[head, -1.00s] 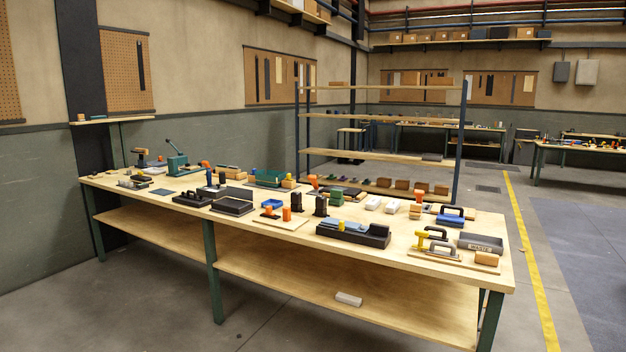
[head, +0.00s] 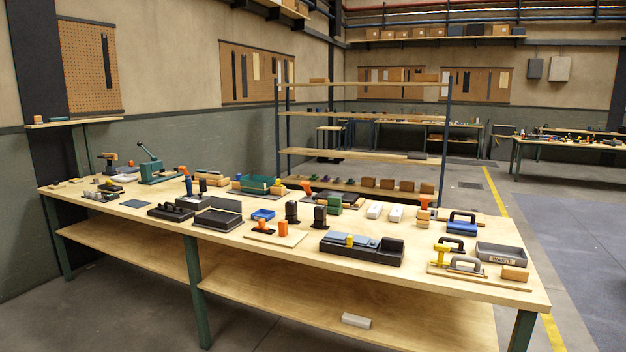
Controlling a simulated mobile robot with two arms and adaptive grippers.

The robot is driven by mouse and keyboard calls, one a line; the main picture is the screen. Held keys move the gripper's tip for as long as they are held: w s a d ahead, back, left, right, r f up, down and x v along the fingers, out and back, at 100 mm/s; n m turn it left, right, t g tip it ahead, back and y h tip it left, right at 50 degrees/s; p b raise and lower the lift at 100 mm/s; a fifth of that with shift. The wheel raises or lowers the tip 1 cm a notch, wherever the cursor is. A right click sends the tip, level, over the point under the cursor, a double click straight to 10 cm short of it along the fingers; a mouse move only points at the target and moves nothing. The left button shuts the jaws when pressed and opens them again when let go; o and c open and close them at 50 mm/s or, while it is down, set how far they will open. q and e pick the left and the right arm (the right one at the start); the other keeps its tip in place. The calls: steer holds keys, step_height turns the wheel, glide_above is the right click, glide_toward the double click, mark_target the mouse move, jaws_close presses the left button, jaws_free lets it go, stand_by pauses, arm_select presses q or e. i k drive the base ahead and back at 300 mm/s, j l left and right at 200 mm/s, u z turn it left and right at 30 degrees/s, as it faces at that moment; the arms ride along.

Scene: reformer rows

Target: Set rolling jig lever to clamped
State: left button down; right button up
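No part labelled as the rolling jig shows, and I cannot tell for certain which fixture it is. A teal fixture (head: 160,172) with a raised, tilted dark lever (head: 145,150) stands at the far left of the long wooden workbench (head: 300,268). At the bench's right end, a wooden board bears a yellow upright piece (head: 440,254) and a grey handled tool (head: 466,265). Whether any lever is clamped is too small to tell. Neither of my grippers is in view.
A grey tray marked WASTE (head: 502,254) sits at the bench's right end. A black tray with blue blocks (head: 362,247) is near the front edge. An open shelf rack (head: 362,154) stands behind. The floor right of the bench is clear.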

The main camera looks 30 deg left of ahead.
mark_target(306, 185)
steer(key=i+j+z, duration=0.2)
steer(key=j, duration=0.85)
steer(key=i+j+z, duration=0.25)
steer(key=j, duration=0.85)
steer(key=j+z, duration=0.2)
steer(key=j, duration=0.85)
steer(key=k, duration=0.05)
